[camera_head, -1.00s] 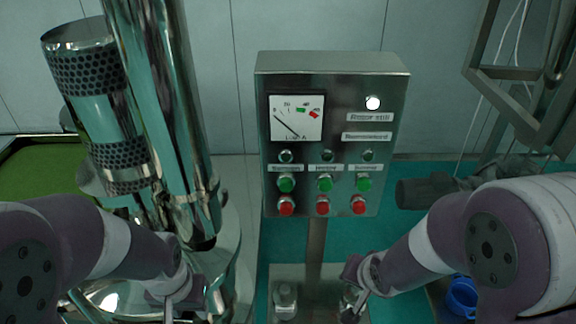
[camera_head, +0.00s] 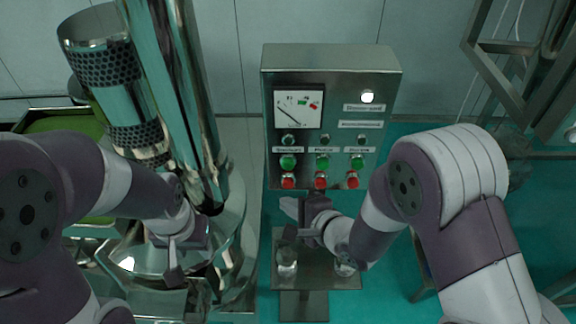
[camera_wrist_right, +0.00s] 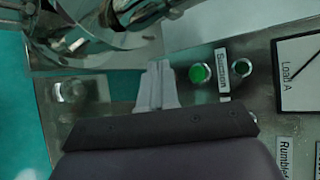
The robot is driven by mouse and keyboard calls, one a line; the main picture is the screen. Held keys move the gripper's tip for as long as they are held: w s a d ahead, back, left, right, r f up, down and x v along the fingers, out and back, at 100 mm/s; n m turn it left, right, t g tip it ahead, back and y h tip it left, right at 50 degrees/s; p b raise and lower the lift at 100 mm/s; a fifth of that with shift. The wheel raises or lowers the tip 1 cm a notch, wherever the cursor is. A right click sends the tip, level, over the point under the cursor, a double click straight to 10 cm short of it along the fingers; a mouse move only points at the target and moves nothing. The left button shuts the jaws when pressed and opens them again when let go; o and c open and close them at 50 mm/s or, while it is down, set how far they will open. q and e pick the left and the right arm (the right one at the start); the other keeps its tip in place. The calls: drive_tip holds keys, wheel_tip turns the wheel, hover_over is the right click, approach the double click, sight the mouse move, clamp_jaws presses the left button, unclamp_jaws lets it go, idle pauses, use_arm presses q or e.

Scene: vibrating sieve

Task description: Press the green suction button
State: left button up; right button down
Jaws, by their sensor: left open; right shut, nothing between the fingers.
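The green suction button (camera_head: 288,162) is the leftmost of three green buttons on the metal control box, above a red button (camera_head: 288,183). In the right wrist view the green button (camera_wrist_right: 200,73) sits beside a "Suction" label (camera_wrist_right: 221,70). My right gripper (camera_head: 290,207) is shut and empty, in front of the box just below the left red button. In the right wrist view its closed fingertips (camera_wrist_right: 158,72) are just left of the green button and appear apart from it. The red button is hidden there. My left gripper (camera_head: 173,262) is open at the lower left.
The control box (camera_head: 385,105) also carries a meter (camera_head: 298,108), a lit white lamp (camera_head: 367,97) and other green and red buttons. Shiny sieve machinery (camera_head: 175,90) stands close on the left. A metal stand (camera_head: 300,277) is below the box. A metal frame (camera_head: 500,75) is at the upper right.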

sight(291, 173)
drive_tip(key=w, duration=0.7)
drive_tip(key=shift+w, duration=0.25)
idle(1.7)
drive_tip(key=shift+w, duration=0.4)
drive_tip(key=shift+w+p, duration=0.4)
drive_tip(key=shift+w, duration=0.1)
idle(0.6)
drive_tip(key=shift+s, duration=0.95)
